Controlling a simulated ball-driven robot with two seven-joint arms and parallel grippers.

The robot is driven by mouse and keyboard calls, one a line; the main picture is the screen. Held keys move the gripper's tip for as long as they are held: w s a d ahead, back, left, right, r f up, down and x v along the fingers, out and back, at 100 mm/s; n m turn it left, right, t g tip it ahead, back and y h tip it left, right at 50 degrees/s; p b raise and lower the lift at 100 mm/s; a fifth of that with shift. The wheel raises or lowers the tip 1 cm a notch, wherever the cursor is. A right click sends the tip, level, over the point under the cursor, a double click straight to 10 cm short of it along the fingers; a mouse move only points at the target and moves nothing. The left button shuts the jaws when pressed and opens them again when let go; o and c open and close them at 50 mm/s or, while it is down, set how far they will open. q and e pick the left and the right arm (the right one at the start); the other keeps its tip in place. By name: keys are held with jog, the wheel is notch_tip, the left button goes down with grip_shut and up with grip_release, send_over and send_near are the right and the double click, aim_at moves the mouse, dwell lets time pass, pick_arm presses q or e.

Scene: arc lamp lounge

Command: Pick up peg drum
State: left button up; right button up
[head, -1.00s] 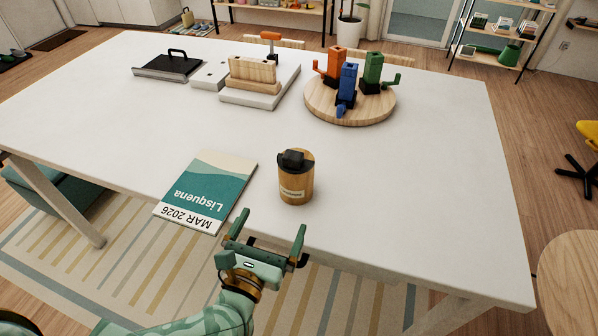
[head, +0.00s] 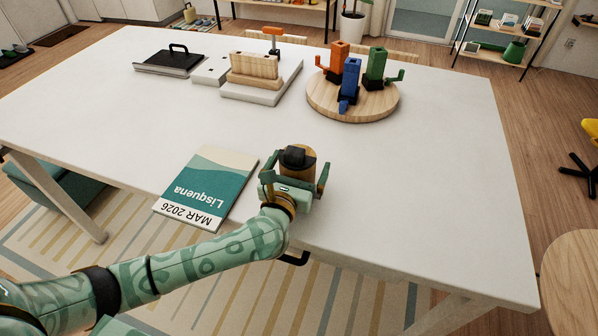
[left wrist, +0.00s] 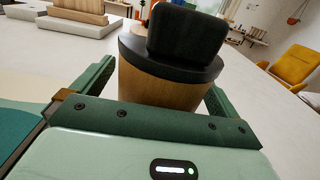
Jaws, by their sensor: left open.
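The peg drum (head: 297,157) is a small wooden cylinder with a black top, standing upright on the white table near its front edge. In the left wrist view the peg drum (left wrist: 165,85) fills the middle, its wooden side and black lid close ahead. My left gripper (head: 295,172) is open, with one finger on each side of the drum. In the left wrist view the green fingers of the left gripper (left wrist: 160,85) flank the drum, and a gap shows near them; contact is not clear. The drum's lower part is hidden by the gripper. My right gripper is not in view.
A teal booklet (head: 208,185) lies just left of the drum on the white table (head: 420,190). A round wooden board (head: 352,104) with coloured peg figures stands behind to the right. A wooden block on a pale base (head: 262,88) and a black-handled tray (head: 170,62) lie further back.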

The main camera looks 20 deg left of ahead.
pick_arm(q)
jog(key=c, duration=1.4)
